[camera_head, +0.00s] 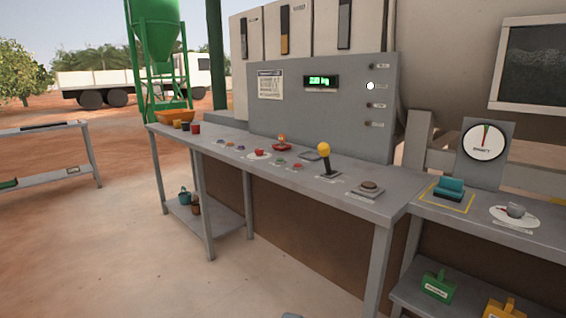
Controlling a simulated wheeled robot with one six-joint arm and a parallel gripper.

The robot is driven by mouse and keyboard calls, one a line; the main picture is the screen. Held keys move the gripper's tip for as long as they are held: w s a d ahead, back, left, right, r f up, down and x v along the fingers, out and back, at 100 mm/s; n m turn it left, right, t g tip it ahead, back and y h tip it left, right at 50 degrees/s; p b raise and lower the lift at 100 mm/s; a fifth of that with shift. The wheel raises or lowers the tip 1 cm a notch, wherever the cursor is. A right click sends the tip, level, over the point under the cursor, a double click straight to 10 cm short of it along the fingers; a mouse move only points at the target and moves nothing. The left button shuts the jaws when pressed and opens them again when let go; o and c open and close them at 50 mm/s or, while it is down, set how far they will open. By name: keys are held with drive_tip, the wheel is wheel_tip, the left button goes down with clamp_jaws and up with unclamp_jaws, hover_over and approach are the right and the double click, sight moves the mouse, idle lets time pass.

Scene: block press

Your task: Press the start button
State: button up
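The grey control table (225,143) stands in the middle of the view with several controls on its top. A small green button (280,161) sits beside a small red button (297,166). A red knob on a white disc (258,153) is left of them. A round brown button on a grey square base (368,187) is near the table's right end. The labels are too small to read, so I cannot tell which is the start button. A small grey piece at the bottom edge may be my gripper (291,315); its fingers are not visible. Nothing touches the buttons.
A yellow-knobbed lever (324,152) stands between the red and brown buttons. An upright panel (220,100) with a green display (320,82) rises behind. The floor in front is clear.

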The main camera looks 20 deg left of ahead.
idle(0.4)
clamp_jaws()
idle(1.5)
